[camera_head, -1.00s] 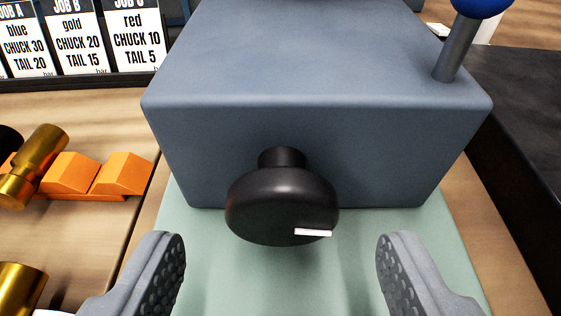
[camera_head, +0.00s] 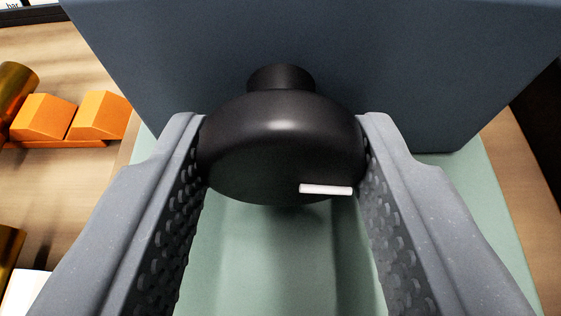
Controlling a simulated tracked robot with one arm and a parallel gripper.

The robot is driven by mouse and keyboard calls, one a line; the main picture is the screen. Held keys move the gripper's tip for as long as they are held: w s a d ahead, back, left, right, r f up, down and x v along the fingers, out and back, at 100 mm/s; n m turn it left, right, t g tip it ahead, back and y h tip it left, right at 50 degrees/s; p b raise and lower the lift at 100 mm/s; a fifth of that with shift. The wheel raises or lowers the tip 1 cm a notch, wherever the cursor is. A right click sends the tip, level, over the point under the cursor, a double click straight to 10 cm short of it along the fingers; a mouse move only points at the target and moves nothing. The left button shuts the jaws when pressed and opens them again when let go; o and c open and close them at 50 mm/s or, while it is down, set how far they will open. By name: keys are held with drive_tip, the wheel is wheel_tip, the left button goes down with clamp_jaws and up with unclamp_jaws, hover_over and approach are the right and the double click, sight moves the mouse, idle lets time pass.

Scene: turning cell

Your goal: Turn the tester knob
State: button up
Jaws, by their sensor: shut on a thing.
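The tester knob (camera_head: 280,145) is a round black knob on a short black shaft, at the front face of the blue-grey tester box (camera_head: 420,70). A white mark shows on the lower right of its face. My gripper (camera_head: 282,150) is shut on the knob, one grey finger touching its left side and the other its right side. The textured inner pads face each other, with the knob between their tips.
A pale green mat (camera_head: 280,270) lies under the tester. At the left, an orange V-shaped rest (camera_head: 72,117) and brass cylinders (camera_head: 14,88) lie on the wooden table. A dark surface lies at the far right.

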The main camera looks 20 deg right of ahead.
drive_tip(key=shift+f+b, duration=0.1)
drive_tip(key=shift+b, duration=0.8)
drive_tip(key=m+y+b, duration=0.1)
drive_tip(key=b, duration=0.1)
drive_tip(key=shift+m+t+b, duration=0.3)
drive_tip(key=shift+b, duration=0.6)
drive_tip(key=shift+m+y, duration=0.3)
drive_tip(key=o, duration=0.9)
drive_tip(key=shift+o, duration=0.2)
drive_tip(key=shift+s+r, duration=0.15)
drive_tip(key=shift+r, duration=0.05)
